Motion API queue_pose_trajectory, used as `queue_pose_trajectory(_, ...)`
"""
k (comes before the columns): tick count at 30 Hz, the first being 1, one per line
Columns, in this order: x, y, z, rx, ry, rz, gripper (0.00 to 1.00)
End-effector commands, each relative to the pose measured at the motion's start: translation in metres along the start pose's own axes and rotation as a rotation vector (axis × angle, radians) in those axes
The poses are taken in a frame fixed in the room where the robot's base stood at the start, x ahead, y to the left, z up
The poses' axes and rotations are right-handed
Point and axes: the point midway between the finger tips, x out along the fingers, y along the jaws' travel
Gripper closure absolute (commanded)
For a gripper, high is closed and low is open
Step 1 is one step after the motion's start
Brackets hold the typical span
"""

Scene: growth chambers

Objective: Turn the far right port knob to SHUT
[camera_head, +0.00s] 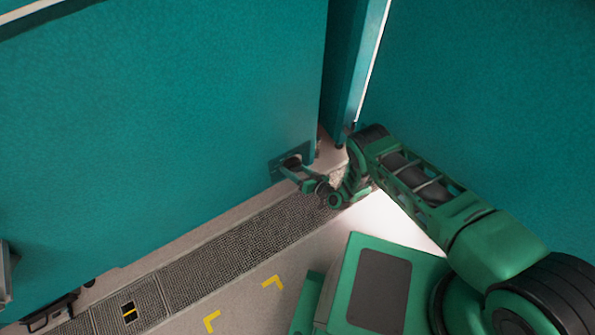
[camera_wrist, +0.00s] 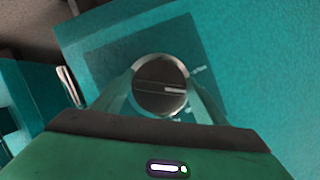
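The port knob (camera_wrist: 158,80) is a round dark disc with a silver rim on a darker teal plate (camera_wrist: 105,50). Its pale pointer line points to the right in the wrist view. Small white marks show on the plate at the knob's upper right and below it, too small to read. My gripper (camera_wrist: 160,86) has one finger on each side of the knob, both tips against its rim as far as I see. In the head view my gripper (camera_head: 296,170) meets the plate (camera_head: 277,168) low on the teal panel; the knob is mostly hidden there.
A large teal panel (camera_head: 150,120) fills the left, and another teal wall (camera_head: 490,100) stands at the right, close to my arm. A narrow gap with a post (camera_head: 345,75) lies between them. A grated floor strip (camera_head: 230,255) runs along the panel's foot. Yellow corner marks (camera_head: 272,282) lie on open floor.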

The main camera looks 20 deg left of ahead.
Motion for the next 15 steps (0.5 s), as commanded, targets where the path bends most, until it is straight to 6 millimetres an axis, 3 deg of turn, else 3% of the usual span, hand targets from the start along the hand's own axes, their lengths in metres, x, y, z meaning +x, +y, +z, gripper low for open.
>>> queue_pose_trajectory(1,-0.0093,0.0092,-0.0009,0.0,0.0,0.006,0.56)
queue_pose_trajectory(15,-0.0017,0.0031,-0.0018,-0.112,0.001,0.051,0.56)
